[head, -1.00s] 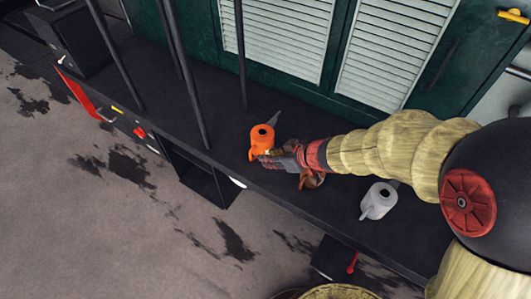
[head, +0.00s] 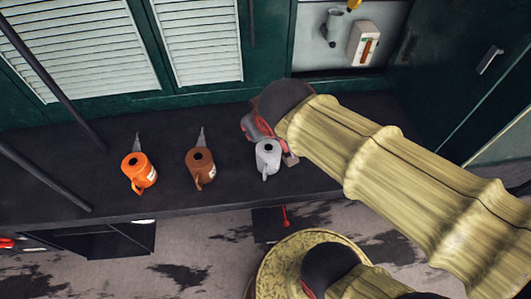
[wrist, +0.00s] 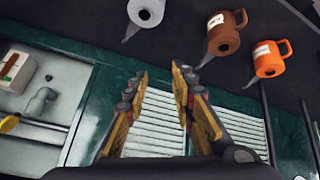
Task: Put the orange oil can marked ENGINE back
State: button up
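The orange oil can (head: 139,172) stands upright on the black ledge (head: 90,200), leftmost of three cans. It also shows in the wrist view (wrist: 269,60). Its pale label is too small to read. A brown can (head: 200,168) stands to its right, apart from it; it also shows in the wrist view (wrist: 224,40). A light grey can (head: 267,158) stands further right. My gripper is mostly hidden behind my arm in the head view, near the grey can. In the wrist view my gripper (wrist: 161,72) is open and empty, clear of the cans, with louvred panels beyond it.
Green walls with white louvred panels (head: 70,60) rise behind the ledge. Dark upright poles (head: 62,90) stand at the left. A recess at the back right holds a grey pipe fitting (head: 333,28) and a white box (head: 363,43). The ledge between the cans is bare.

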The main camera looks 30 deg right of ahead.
jog(key=s+a+g+y, duration=0.1)
jog(key=s+a, duration=0.1)
jog(key=s, duration=0.6)
jog(key=shift+s+a+m+g+y, duration=0.2)
jog(key=shift+a+m+g+y, duration=0.1)
jog(key=shift+f, duration=0.2)
jog(key=shift+f+b, duration=0.5)
jog(key=shift+b, duration=0.15)
